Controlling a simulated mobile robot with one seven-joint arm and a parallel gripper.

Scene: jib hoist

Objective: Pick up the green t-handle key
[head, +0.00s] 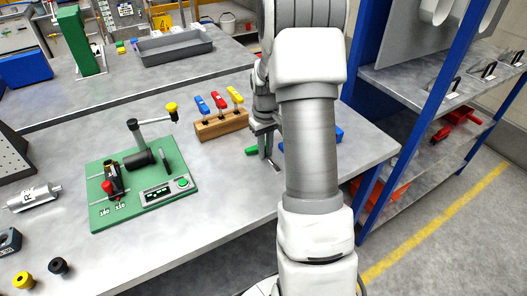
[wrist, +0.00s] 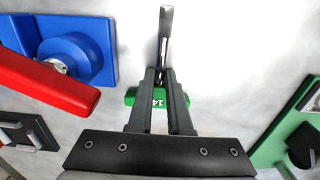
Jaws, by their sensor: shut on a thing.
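The green t-handle key lies on or just above the grey bench top; I cannot tell which. In the wrist view its green handle (wrist: 157,102), marked 14, runs across behind my fingers, and its metal shaft (wrist: 165,30) points away from me. In the head view a bit of the green handle (head: 252,151) shows beside my gripper (head: 266,155). In the wrist view my gripper (wrist: 163,76) is shut on the key, with its fingertips close about the shaft near the handle. My arm hides part of the bench in the head view.
A wooden block (head: 222,126) with blue, red and yellow handled keys stands just left of my gripper. A green board (head: 150,205) with a clamp and display lies farther left. A blue fixture with a red lever (wrist: 50,85) is close by in the wrist view. Blue-framed shelves stand right.

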